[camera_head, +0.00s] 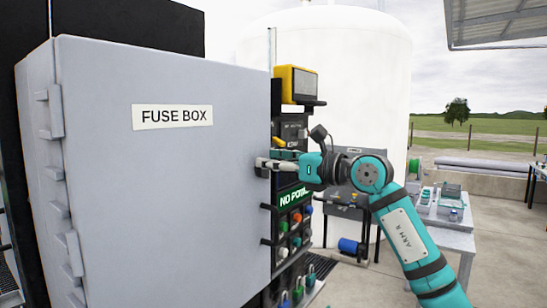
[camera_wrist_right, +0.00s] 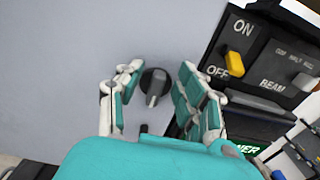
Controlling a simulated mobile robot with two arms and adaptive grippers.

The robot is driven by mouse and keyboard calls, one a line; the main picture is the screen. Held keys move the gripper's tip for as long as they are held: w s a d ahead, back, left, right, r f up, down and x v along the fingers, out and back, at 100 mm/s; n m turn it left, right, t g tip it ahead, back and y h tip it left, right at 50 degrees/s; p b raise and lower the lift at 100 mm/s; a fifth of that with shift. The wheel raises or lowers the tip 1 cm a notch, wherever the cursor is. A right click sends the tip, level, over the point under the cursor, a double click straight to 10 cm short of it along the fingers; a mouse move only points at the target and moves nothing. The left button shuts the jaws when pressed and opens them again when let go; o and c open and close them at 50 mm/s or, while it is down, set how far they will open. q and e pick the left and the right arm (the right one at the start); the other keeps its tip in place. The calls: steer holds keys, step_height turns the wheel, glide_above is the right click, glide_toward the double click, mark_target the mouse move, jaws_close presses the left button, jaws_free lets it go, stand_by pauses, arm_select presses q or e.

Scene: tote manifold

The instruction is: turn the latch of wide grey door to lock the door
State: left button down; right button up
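The wide grey door (camera_head: 165,200) fills the left half of the head view and carries a FUSE BOX label (camera_head: 172,116). In the right wrist view the grey door (camera_wrist_right: 60,60) shows a latch (camera_wrist_right: 153,84), a dark round knob with a grey grip that points down and slightly left. My right gripper (camera_head: 263,167) is at the door's right edge. In the right wrist view its fingers (camera_wrist_right: 160,69) are spread, one on each side of the latch, with gaps left between them and the knob. My left gripper is out of view.
Right of the door is a dark control panel with a yellow ON/OFF switch (camera_wrist_right: 234,64), a yellow-framed unit (camera_head: 297,84) above and a green-lit sign (camera_head: 294,197) below. A white tank (camera_head: 350,70) and a workbench (camera_head: 450,215) stand behind.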

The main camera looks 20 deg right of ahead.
jaws_close()
stand_by(0.5)
steer(key=n+b, duration=0.2)
steer(key=n, duration=0.4)
steer(key=a+f+n+b, duration=0.1)
steer(key=n+b, duration=0.2)
steer(key=n, duration=0.3)
steer(key=s+f+n+b, duration=0.1)
steer(key=n+b, duration=0.1)
steer(key=n, duration=0.4)
steer(key=shift+s+a, duration=0.1)
steer(key=shift+a, duration=0.15)
stand_by(0.5)
jaws_free()
